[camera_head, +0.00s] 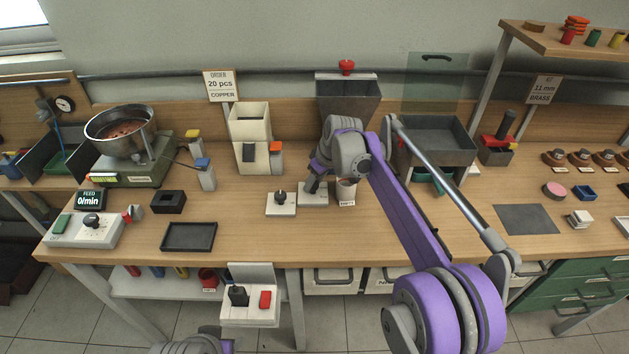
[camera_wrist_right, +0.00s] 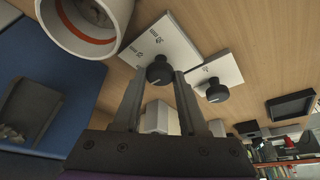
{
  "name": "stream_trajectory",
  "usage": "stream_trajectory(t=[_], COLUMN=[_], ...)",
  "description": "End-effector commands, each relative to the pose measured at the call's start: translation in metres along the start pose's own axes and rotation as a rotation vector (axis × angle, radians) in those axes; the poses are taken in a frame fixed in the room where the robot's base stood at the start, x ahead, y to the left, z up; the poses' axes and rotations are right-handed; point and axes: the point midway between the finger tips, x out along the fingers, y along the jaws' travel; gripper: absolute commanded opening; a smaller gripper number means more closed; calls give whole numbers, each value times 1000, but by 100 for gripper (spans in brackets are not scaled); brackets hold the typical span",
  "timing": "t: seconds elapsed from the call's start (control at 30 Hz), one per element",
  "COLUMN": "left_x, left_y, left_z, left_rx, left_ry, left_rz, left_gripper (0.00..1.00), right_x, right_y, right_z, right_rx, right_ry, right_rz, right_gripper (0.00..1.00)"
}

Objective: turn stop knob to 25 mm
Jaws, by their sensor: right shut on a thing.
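Two white plates with dark round knobs lie side by side on the bench. My right gripper (camera_head: 314,185) is over the right-hand plate (camera_head: 318,199) and hides most of its knob from the head view. In the right wrist view, the fingers (camera_wrist_right: 158,80) are shut on this black knob (camera_wrist_right: 159,70). Small "mm" marks show on its plate (camera_wrist_right: 165,38), but their numbers are too small to read surely. The other plate (camera_head: 281,211) has a black knob (camera_head: 281,197) standing free; this knob also shows in the right wrist view (camera_wrist_right: 217,92). My left gripper is not seen.
A white labelled cup (camera_head: 346,192) stands close to the right of the gripped knob's plate. A grey hopper (camera_head: 347,95) and a white dispenser (camera_head: 250,125) stand behind. An empty black tray (camera_head: 189,237) lies to the left. The bench front near the plates is clear.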

Motion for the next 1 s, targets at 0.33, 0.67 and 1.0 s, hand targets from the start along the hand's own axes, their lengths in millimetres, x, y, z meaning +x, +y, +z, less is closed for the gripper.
stream_trajectory(t=[0.33, 0.67, 1.0], left_x=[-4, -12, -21], left_y=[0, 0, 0], left_z=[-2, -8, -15], left_rx=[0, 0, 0], left_ry=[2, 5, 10], left_rz=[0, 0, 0], left_gripper=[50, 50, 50], right_x=[-1, -1, -1], right_y=[-2, -4, -5], right_z=[-1, -2, -3], right_rx=[122, 391, 676], right_ry=[0, 1, 2], right_rz=[52, 163, 283], right_gripper=[0, 0, 0])
